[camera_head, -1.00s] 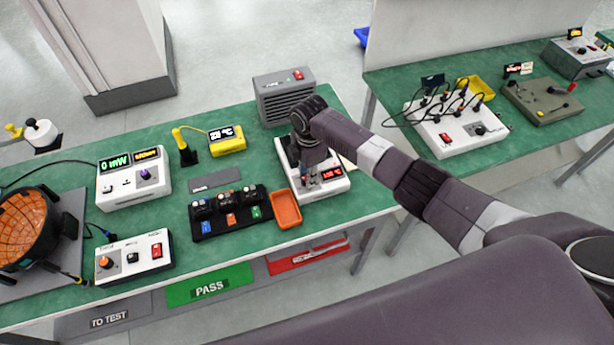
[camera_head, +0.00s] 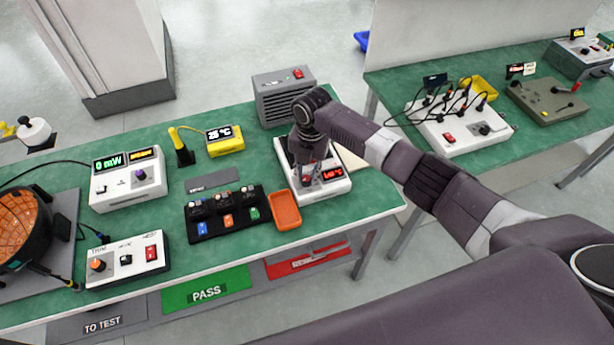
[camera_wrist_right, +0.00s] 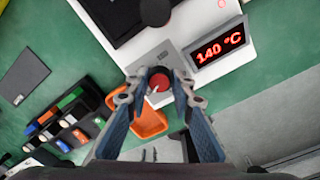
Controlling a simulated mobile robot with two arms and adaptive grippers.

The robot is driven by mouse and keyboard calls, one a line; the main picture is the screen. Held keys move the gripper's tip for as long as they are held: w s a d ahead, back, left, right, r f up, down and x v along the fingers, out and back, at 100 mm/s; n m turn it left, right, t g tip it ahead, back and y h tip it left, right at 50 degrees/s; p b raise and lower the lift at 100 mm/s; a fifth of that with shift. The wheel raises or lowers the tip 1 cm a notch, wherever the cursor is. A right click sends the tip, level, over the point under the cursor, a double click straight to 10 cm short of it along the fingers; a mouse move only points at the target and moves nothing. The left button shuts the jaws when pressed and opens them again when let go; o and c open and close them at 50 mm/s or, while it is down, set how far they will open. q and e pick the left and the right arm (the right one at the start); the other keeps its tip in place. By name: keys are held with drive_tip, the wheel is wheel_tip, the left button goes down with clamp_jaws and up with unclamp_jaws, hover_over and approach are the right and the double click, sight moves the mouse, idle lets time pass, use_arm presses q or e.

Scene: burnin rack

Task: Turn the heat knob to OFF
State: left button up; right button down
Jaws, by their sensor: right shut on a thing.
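The red heat knob (camera_wrist_right: 158,82) sits on a light grey plate of the white heater unit (camera_wrist_right: 262,22). Its white mark points toward the lower left in the right wrist view. My right gripper (camera_wrist_right: 158,77) is shut on the knob, one blue-grey finger on each side. The red display (camera_wrist_right: 220,45) beside it reads 140 °C. In the head view the heater unit (camera_head: 332,189) stands at the right end of the bench, with my right gripper (camera_head: 308,180) over its front; the knob is mostly hidden there. My left gripper is not in view.
An orange tray (camera_head: 286,210) stands just left of the heater unit, beside a black rack (camera_head: 205,238) of small modules. A grey vented box (camera_head: 285,100) stands behind. A yellow meter (camera_head: 226,147) reads about 25 °C. Another bench (camera_head: 550,128) is at the right.

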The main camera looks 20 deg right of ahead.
sight(309, 178)
drive_tip(key=shift+n, duration=0.3)
idle(0.4)
drive_tip(key=c, duration=1.7)
unclamp_jaws()
drive_tip(key=shift+o, duration=0.2)
wheel_tip(309, 178, up, 12)
drive_tip(key=shift+s+d, duration=0.15)
drive_tip(key=shift+d, duration=0.1)
